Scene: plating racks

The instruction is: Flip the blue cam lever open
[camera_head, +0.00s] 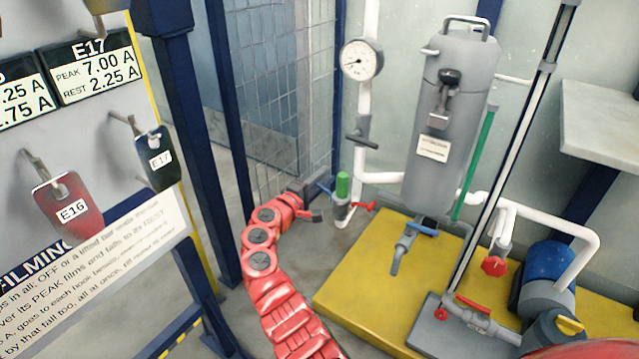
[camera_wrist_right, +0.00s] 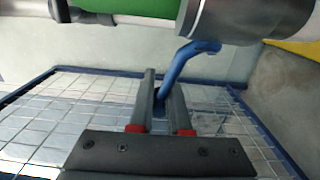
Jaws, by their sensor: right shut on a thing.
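The blue cam lever (camera_head: 324,189) sticks out to the left of a small coupling with a green upper part (camera_head: 342,186). In the right wrist view, the blue lever (camera_wrist_right: 183,62) runs from the grey metal collar (camera_wrist_right: 245,18) down between my finger bars. My right gripper (camera_head: 314,201) is at the lever's outer end. In the wrist view, my right gripper (camera_wrist_right: 160,88) is shut on the lever, whose lower end is partly hidden between the fingers. My left gripper is not in view.
A red lever (camera_head: 363,206) is on the coupling's other side. A white pipe with a gauge (camera_head: 362,59) rises behind it. A grey tank (camera_head: 447,125) and yellow platform (camera_head: 360,290) stand to the right. A wire mesh fence (camera_head: 265,100) is behind my right arm.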

